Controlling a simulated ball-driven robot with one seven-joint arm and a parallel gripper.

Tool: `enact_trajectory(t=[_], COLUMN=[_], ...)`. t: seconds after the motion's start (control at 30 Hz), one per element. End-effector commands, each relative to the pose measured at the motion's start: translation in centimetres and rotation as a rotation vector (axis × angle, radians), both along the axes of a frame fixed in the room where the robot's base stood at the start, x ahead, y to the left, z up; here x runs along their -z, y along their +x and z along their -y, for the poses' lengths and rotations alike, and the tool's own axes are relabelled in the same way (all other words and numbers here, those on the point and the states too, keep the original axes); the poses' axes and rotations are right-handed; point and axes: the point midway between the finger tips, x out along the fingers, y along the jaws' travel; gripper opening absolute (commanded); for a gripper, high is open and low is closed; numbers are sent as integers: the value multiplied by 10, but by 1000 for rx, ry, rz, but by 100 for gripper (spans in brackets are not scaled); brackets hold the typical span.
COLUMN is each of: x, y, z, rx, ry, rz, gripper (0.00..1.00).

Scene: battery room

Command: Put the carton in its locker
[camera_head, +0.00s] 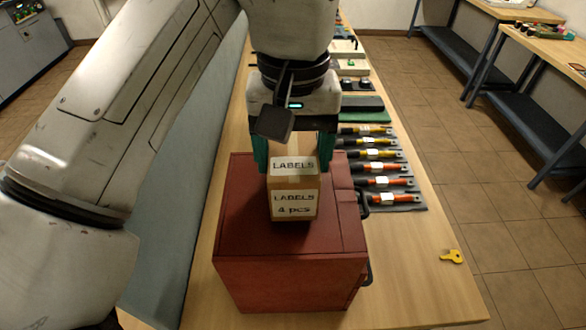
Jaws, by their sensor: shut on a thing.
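The carton (294,198) is a small brown box with tape along its top and white "LABELS" and "LABELS 4 pcs" stickers. My gripper (294,155) points down with its green fingers on either side of the carton's far part and is shut on it. The carton is over the top of a dark red metal locker (290,285) on the bench; I cannot tell whether it touches that top. The locker has black handles on its right side. The locker's front face and inside are hidden from this view.
The locker stands on a long wooden bench (425,295). A yellow key (452,257) lies near the bench's right edge. Other benches (520,65) stand at the right across open tiled floor.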

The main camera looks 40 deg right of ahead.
Motion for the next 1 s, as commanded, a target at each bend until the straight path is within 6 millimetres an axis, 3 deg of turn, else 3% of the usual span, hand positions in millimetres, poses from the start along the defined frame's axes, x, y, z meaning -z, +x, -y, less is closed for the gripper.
enact_trajectory(t=[0.07, 0.53, 0.57, 0.8, 1.0], x=[10, 13, 12, 12, 12], y=[0, 0, 0, 0, 0], z=[0, 0, 0, 0, 0], rx=[-2, -1, -1, -1, -1], ry=[1, -1, 1, 1, 1], rz=[1, -1, -1, -1, 0], gripper=[33, 33, 75, 98, 98])
